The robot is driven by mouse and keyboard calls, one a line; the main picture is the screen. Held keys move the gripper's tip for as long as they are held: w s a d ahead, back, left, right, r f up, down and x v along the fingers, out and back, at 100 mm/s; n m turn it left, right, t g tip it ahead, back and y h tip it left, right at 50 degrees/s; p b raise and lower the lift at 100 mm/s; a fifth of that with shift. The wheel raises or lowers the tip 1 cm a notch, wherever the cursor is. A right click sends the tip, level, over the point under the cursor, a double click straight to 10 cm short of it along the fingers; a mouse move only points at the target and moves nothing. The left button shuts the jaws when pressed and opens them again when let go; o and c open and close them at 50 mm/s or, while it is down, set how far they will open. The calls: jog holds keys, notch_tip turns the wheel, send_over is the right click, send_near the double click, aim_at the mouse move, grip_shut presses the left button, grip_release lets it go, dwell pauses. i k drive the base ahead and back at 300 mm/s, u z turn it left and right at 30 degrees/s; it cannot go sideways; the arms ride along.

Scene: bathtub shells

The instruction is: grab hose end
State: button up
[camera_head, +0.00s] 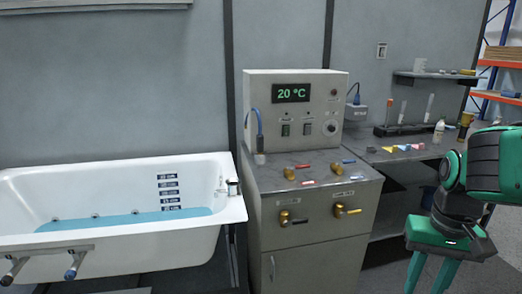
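A blue hose (257,122) arches out at the left side of a beige control box and hangs down. Its lower end, a small grey piece (260,157), is at the left back of the grey counter top. I cannot tell whether it rests on the counter or hangs just above it. My gripper (429,282) is at the lower right, pointing down, well to the right of the hose and apart from it. Its two green fingers are spread with nothing visible between them. The fingertips are cut off by the bottom edge.
The control box (292,88) reads 20 °C. The counter (320,182) carries brass valves with red and blue handles. A white bathtub (120,172) with blue water stands left. A side bench (385,156) with bottles and small coloured pieces lies behind my arm.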

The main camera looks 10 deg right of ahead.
aim_at(260, 136)
jog(key=z, duration=0.05)
jog(key=i, duration=1)
jog(key=u, duration=0.05)
